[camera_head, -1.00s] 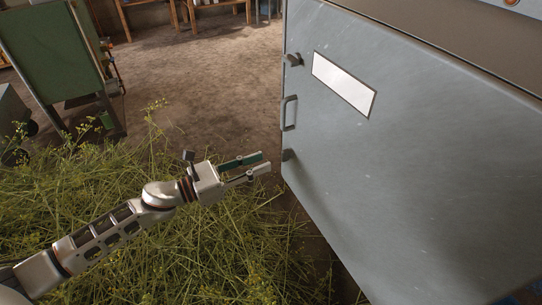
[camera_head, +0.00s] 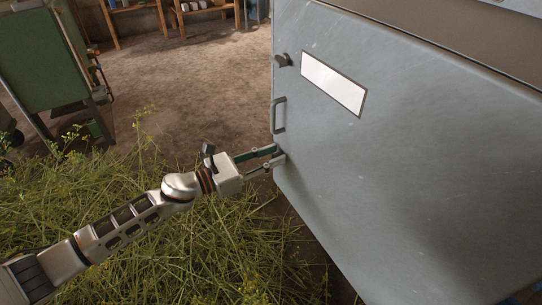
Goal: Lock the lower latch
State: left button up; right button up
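The large grey-blue cabinet door (camera_head: 400,190) fills the right side of the view. On its left edge are a dark upper latch (camera_head: 282,60) and a bar handle (camera_head: 279,115). The lower latch sits below the handle and is now mostly hidden by my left gripper (camera_head: 278,154). The gripper's two fingers are apart, with their tips right at the latch's place by the door edge. I cannot tell whether they touch the latch or how it is turned. My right gripper is not in view.
A white label plate (camera_head: 333,83) is on the door. Cut herb stalks (camera_head: 180,245) cover the floor below my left arm. A green machine (camera_head: 42,60) stands at the back left, and wooden shelving (camera_head: 135,8) at the back. The brown floor between is clear.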

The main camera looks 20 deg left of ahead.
pick_arm(q)
jog(key=shift+c, duration=0.2)
grip_shut()
